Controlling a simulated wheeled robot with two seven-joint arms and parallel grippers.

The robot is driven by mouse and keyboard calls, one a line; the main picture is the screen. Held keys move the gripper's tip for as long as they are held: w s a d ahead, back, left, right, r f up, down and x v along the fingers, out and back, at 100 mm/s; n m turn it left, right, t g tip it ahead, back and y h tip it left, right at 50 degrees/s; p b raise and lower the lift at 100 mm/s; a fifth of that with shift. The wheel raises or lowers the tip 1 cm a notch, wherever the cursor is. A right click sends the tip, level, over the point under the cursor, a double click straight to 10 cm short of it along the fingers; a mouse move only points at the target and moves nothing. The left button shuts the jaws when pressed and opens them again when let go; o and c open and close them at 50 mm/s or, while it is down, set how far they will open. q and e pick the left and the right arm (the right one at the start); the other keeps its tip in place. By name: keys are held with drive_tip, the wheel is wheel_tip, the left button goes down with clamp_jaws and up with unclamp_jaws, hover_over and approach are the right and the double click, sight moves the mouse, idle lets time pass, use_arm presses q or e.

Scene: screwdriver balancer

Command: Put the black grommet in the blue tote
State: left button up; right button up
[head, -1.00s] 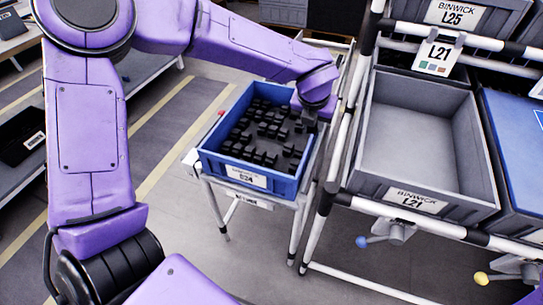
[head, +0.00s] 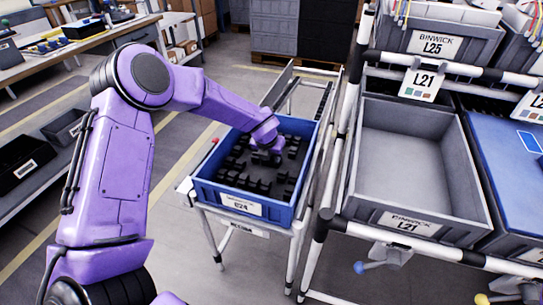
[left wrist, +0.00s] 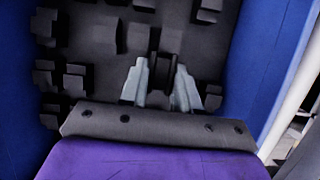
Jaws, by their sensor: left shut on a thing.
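The blue tote (head: 243,207) stands on a white stand, with many small black blocky parts on its dark floor. My left arm reaches into it from above, and my left gripper (head: 275,156) is low inside, near the middle. In the left wrist view the two grey fingers of my gripper (left wrist: 161,86) are closed around a dark spool-shaped part, the black grommet (left wrist: 163,70), near the tote floor. Whether it touches the floor I cannot tell. In the head view the grommet is hidden by the gripper. My right gripper does not show.
A rack to the right holds an empty grey bin (head: 412,160) labelled L21 and a blue-covered bin (head: 515,165). White rack posts stand close to the tote's right side. A workbench (head: 75,40) is at the back left. The tote walls surround my gripper.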

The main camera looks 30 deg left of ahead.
use_arm(q)
drive_tip(key=shift+f, duration=0.15)
drive_tip(key=o, duration=1)
drive_tip(key=shift+o, duration=0.2)
drive_tip(key=p+v, duration=0.1)
drive_tip(key=v, duration=1.1)
drive_tip(key=shift+r, duration=0.25)
